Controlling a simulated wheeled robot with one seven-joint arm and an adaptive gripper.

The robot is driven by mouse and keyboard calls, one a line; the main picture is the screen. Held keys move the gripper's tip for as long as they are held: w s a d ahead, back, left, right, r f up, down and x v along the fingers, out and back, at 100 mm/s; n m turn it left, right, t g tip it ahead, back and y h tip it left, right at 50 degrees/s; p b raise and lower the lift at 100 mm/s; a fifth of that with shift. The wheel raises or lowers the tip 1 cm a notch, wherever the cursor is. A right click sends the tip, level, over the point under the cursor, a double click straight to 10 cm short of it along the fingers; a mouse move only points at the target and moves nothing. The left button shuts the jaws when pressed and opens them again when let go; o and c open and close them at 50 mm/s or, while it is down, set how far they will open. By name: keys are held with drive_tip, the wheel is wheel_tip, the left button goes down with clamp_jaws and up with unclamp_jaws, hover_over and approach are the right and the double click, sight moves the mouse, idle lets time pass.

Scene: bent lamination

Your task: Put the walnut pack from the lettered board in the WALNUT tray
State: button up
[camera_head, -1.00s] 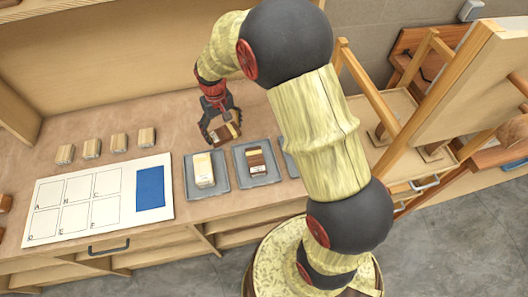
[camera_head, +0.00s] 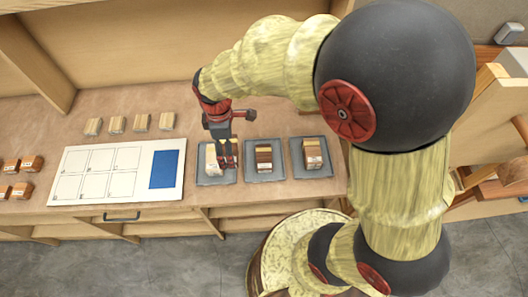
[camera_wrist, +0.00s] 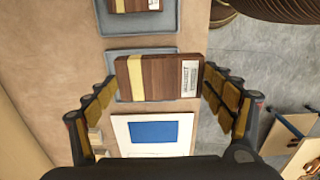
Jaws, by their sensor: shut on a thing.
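My gripper (camera_head: 228,160) is above the left grey tray (camera_head: 203,179). In the wrist view its fingers (camera_wrist: 161,95) are shut on a dark brown walnut pack (camera_wrist: 160,78) with a pale stripe and a white label. The held pack is hard to make out in the head view. The middle tray (camera_head: 251,172) holds a brown pack with a pale stripe (camera_head: 264,158). The lettered board (camera_head: 80,162), with a blue patch, has no pack on it.
A right tray (camera_head: 323,172) holds another brown and pale pack (camera_head: 313,155). Several pale blocks (camera_head: 116,124) stand behind the board. Several red-brown packs (camera_head: 30,163) sit at the far left. The bench (camera_head: 185,105) behind the trays is clear.

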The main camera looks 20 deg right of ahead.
drive_tip(key=d+f, duration=0.4)
drive_tip(key=d, duration=0.4)
drive_tip(key=b, duration=0.2)
hover_over(264, 157)
drive_tip(key=f, duration=0.4)
drive_tip(key=shift+a+f, duration=0.2)
drive_tip(key=shift+a, duration=0.15)
drive_tip(key=shift+d+f, duration=0.15)
drive_tip(key=shift+f, duration=0.05)
drive_tip(key=shift+d+f, duration=0.15)
drive_tip(key=shift+f, duration=0.7)
drive_tip(key=shift+d+f, duration=0.1)
drive_tip(key=shift+f, duration=0.75)
drive_tip(key=shift+f, duration=0.1)
drive_tip(key=shift+f+b, duration=0.15)
drive_tip(key=shift+b, duration=0.2)
drive_tip(key=o, duration=1.3)
drive_tip(key=shift+c, duration=0.2)
